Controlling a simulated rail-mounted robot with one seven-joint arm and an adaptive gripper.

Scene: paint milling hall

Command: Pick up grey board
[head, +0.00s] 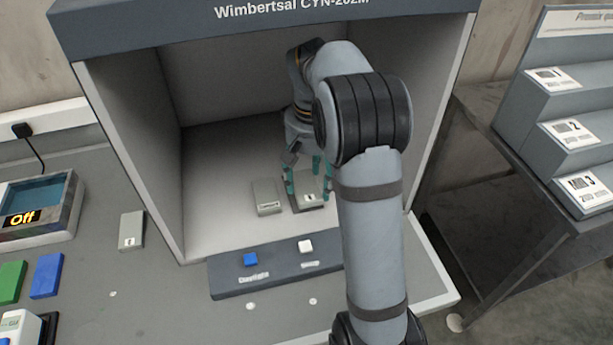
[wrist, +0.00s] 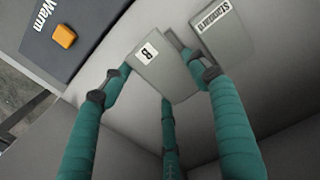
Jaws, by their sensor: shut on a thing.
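My gripper (head: 307,190) has teal fingers and is inside the light booth. It is shut on a small grey board (head: 311,187) with a white label. In the wrist view my gripper (wrist: 166,78) has fingers on both side edges of this board (wrist: 172,78) and one behind it. Its label looks like "B" or "8". A second grey board (head: 267,193), labelled "Standard" in the wrist view (wrist: 224,42), lies on the booth floor just left of it. Whether the held board is clear of the floor is hard to tell.
The booth's front panel (head: 228,281) carries blue (head: 250,260) and white (head: 305,246) buttons; an orange one (wrist: 63,36) shows in the wrist view. Another grey board (head: 131,232) lies left of the booth. Booth walls enclose the gripper. A stepped rack (head: 560,105) stands right.

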